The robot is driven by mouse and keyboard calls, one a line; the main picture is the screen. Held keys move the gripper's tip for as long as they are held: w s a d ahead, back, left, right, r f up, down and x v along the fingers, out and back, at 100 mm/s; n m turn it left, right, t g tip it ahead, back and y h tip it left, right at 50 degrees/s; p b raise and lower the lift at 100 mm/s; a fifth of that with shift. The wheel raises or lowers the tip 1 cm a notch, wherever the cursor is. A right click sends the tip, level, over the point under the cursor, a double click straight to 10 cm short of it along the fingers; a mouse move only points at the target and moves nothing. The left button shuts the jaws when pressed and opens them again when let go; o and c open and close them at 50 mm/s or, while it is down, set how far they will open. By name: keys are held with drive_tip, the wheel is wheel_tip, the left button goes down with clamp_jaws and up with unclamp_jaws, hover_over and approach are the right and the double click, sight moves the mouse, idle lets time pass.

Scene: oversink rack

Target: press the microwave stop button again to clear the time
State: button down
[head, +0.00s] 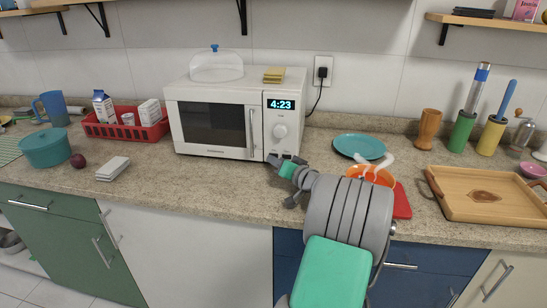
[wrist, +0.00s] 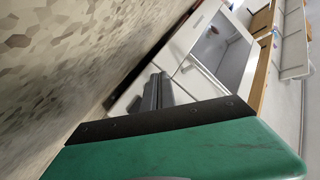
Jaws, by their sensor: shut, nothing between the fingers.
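The white microwave (head: 210,120) stands on the counter against the wall with its door shut. Its display (head: 280,104) is lit and reads 4:23. A round dial (head: 280,131) sits below the display. My gripper (head: 271,158) is shut and empty at the lower part of the control panel, by the bottom right corner of the microwave's front. It covers the area below the dial, so the buttons there are hidden. I cannot tell whether the fingertips touch the panel. In the wrist view the microwave (wrist: 185,75) appears tilted, just beyond the dark fingers (wrist: 152,92).
A clear dome (head: 217,66) and yellow sponges (head: 274,75) sit on top of the microwave. A red basket (head: 125,130) stands to the left. A teal plate (head: 359,146), a red board (head: 402,203) and a wooden tray (head: 490,199) lie to the right. The counter before the microwave is clear.

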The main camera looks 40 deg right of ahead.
drive_tip(key=shift+w+d, duration=0.1)
drive_tip(key=shift+d, duration=0.05)
idle(0.3)
drive_tip(key=shift+s+a, duration=0.35)
drive_tip(key=shift+a, duration=0.2)
drive_tip(key=shift+s+a+b, duration=0.35)
drive_tip(key=shift+s+a, duration=0.6)
drive_tip(key=shift+a, duration=0.25)
drive_tip(key=shift+s+a+b, duration=0.35)
drive_tip(key=shift+s+a, duration=0.55)
drive_tip(key=shift+a, duration=0.25)
